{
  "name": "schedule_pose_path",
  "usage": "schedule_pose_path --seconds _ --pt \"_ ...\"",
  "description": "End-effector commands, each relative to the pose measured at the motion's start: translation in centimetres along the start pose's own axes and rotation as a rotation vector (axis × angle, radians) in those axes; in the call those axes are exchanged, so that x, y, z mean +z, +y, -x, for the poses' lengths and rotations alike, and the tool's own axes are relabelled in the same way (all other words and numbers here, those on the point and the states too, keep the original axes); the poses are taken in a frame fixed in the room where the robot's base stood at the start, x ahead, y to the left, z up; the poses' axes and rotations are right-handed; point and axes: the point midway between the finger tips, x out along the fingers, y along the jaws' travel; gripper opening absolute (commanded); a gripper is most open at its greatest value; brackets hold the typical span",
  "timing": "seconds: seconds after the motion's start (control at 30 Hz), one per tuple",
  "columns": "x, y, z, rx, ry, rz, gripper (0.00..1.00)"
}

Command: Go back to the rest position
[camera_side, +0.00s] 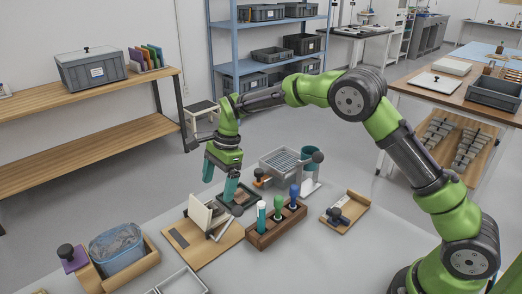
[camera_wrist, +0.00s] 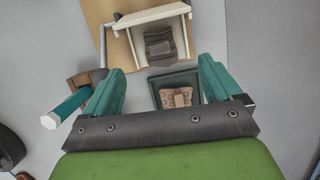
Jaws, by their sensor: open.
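My gripper (camera_side: 219,187) is open, with its two teal fingers apart and pointing down over the table. In the wrist view nothing shows held between the fingers (camera_wrist: 160,70). Just beyond them lies a dark square tray (camera_wrist: 157,82), also in the side view (camera_side: 250,190), with a pinkish sherd-like piece (camera_wrist: 176,97) on it. A cream stand (camera_side: 199,214) on a wooden board (camera_side: 185,238) is close beside the gripper; the stand also shows at the top of the wrist view (camera_wrist: 140,17). Whether a finger touches anything is unclear.
A wooden block (camera_side: 262,238) holds upright tools with coloured handles near the gripper. A grey bin (camera_side: 285,163) and a teal cup (camera_side: 309,184) stand behind. The air above the gripper looks clear.

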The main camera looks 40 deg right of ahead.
Motion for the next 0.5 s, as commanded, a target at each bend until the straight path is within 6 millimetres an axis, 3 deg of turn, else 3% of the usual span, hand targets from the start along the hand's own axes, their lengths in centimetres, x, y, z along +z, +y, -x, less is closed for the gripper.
schedule_pose_path --seconds 0.17,0.3,0.5 --pt "-0.2 2.5 6.7 -0.090 -0.005 0.171 0.92" --pt "-0.7 6.3 12.1 -0.178 0.016 0.368 0.92" --pt "-1.6 12.9 17.5 -0.297 0.086 0.652 0.92"
